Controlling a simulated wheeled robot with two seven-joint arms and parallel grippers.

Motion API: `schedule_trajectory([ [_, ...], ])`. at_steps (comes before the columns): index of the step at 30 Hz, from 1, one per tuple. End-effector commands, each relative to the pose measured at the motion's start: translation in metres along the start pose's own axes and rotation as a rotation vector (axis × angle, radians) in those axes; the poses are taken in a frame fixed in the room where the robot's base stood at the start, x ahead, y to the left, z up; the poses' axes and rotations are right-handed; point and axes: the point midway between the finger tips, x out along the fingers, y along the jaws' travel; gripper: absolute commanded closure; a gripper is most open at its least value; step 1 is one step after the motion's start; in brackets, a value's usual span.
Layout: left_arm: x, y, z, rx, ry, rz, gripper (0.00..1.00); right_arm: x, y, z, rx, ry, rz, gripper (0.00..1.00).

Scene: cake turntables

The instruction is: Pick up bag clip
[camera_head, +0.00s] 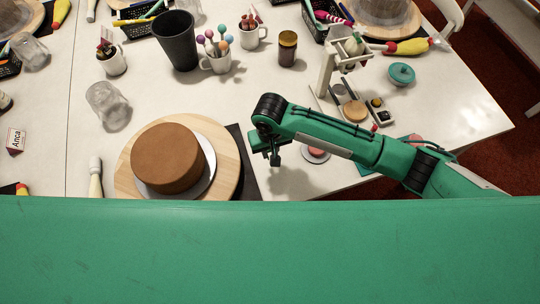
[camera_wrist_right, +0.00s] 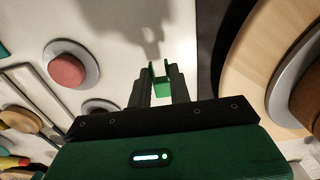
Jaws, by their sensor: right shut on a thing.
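My right gripper (camera_head: 275,158) hangs above the white table, just right of the wooden cake turntable. In the right wrist view its two dark fingers (camera_wrist_right: 159,85) are shut on a small green bag clip (camera_wrist_right: 161,82), held between the fingertips. The clip is too small to make out in the head view, where the gripper hides it. A shadow of the gripper falls on the table, apart from the fingertips, so they are raised off the surface. My left gripper is not in view.
A brown cake (camera_head: 168,158) stands on the wooden turntable (camera_head: 228,150) left of the gripper. A pink round piece on a white disc (camera_wrist_right: 68,70) lies nearby. A mug of coloured balls (camera_head: 215,62), a dark cup (camera_head: 176,42) and a glass jar (camera_head: 107,105) stand farther back.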

Motion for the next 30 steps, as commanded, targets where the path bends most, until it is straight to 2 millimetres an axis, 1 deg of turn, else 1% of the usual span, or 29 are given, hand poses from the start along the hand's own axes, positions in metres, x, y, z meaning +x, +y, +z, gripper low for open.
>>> schedule_trajectory([
  [1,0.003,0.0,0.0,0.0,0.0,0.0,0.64,-0.015,0.0,-0.001,-0.001,0.006,-0.002,0.93],
  [6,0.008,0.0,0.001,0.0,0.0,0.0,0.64,-0.066,-0.001,-0.001,-0.002,0.006,-0.002,0.93],
  [9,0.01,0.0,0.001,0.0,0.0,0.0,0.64,-0.093,-0.001,-0.001,-0.001,0.005,-0.003,0.93],
  [12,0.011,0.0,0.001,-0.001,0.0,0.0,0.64,-0.115,-0.001,-0.001,-0.001,0.004,-0.001,0.93],
  [15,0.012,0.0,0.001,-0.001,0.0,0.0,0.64,-0.131,-0.001,-0.001,0.0,0.002,-0.002,0.93],
  [20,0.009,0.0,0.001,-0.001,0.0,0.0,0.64,-0.148,-0.001,0.0,-0.001,0.001,-0.001,0.93],
  [30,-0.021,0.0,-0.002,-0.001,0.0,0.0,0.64,-0.175,0.0,0.0,0.001,0.0,0.0,0.93],
])
